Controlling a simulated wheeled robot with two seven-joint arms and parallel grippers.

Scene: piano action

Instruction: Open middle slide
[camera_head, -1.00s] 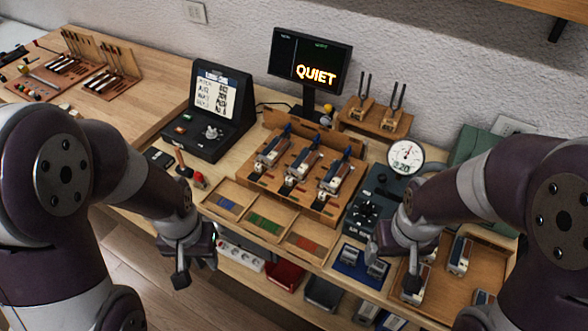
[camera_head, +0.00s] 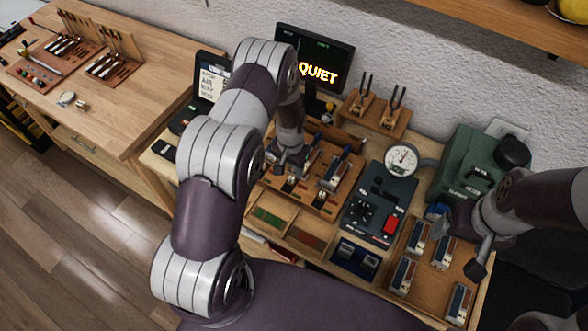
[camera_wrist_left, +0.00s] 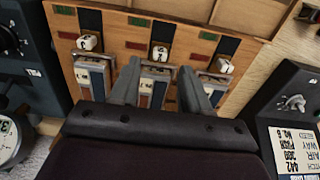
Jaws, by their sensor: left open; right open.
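The wooden rack (camera_head: 312,208) holds three model units in a row. In the left wrist view the middle unit (camera_wrist_left: 156,82) has a white numbered block (camera_wrist_left: 160,53) with a black strip beyond it. My left gripper (camera_wrist_left: 160,78) is open, its fingers on either side of the middle unit; contact cannot be told. It also shows in the head view (camera_head: 288,165), hiding much of the middle and left units. The right unit (camera_head: 334,173) shows clear of it. My right gripper (camera_head: 462,240) is open, over the tray at the right.
A wooden tray (camera_head: 424,281) with several small units lies at the right. A dark control box (camera_head: 377,208), a dial gauge (camera_head: 401,159) and a green machine (camera_head: 466,165) stand nearby. The monitor (camera_head: 316,60) reads QUIET. Coloured compartments line the rack's front.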

